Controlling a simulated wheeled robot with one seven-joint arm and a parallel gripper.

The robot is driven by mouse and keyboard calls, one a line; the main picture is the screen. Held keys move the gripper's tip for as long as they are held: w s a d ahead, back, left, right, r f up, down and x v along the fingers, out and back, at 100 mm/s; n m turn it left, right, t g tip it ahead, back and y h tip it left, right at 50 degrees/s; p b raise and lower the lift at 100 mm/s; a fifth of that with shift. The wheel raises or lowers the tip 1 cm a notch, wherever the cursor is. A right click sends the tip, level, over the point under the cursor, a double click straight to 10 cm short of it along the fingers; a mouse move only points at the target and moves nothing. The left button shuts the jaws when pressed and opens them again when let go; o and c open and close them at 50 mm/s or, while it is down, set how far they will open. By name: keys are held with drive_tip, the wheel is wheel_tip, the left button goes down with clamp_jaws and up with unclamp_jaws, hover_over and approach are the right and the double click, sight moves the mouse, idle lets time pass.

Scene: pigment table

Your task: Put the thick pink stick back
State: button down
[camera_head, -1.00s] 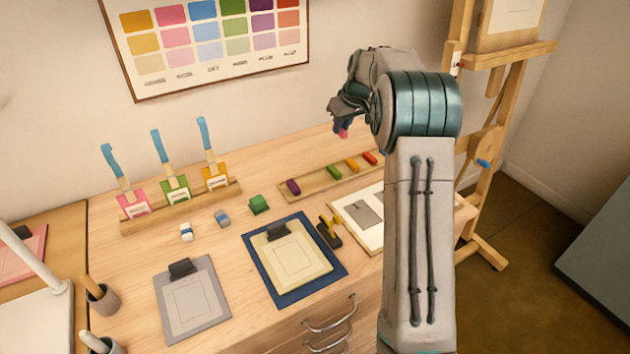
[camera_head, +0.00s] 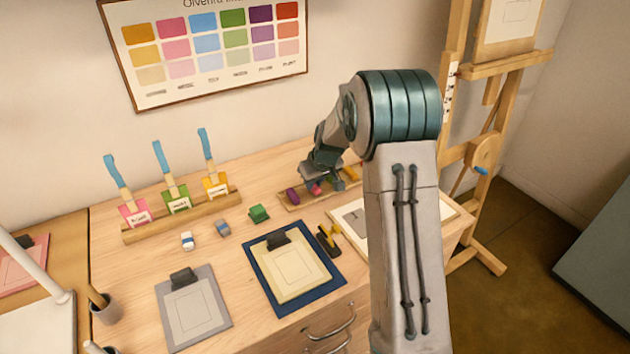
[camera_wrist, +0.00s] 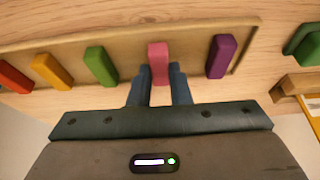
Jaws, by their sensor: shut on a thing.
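The thick pink stick (camera_wrist: 158,62) is between the blue fingers of my gripper (camera_wrist: 159,86) in the wrist view, and the fingers are shut on it. It is over the wooden tray (camera_wrist: 130,40), in the space between the purple stick (camera_wrist: 222,56) and the green stick (camera_wrist: 100,66). In the head view the pink stick (camera_head: 316,188) shows just right of the purple stick (camera_head: 292,196), below my gripper (camera_head: 325,182). I cannot tell whether its lower end touches the tray floor.
An orange stick (camera_wrist: 52,70) and a red stick (camera_wrist: 13,77) lie farther along the tray. A green block (camera_head: 259,213) stands left of the tray. A framed sheet (camera_head: 352,215) and a clipboard on a blue mat (camera_head: 330,281) lie in front.

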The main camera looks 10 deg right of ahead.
drive_tip(key=shift+f, duration=0.25)
drive_tip(key=c, duration=1.3)
unclamp_jaws()
drive_tip(key=shift+c, duration=0.2)
drive_tip(key=shift+r, duration=0.1)
drive_tip(key=b+v, duration=0.1)
drive_tip(key=v, duration=1.1)
drive_tip(key=s+a+r+m+g+h, duration=0.1)
drive_tip(key=s+r+m, duration=0.1)
drive_tip(key=s, duration=3)
drive_tip(key=shift+a+r+m, duration=0.2)
drive_tip(key=shift+a+m, duration=0.1)
drive_tip(key=shift+m, duration=0.5)
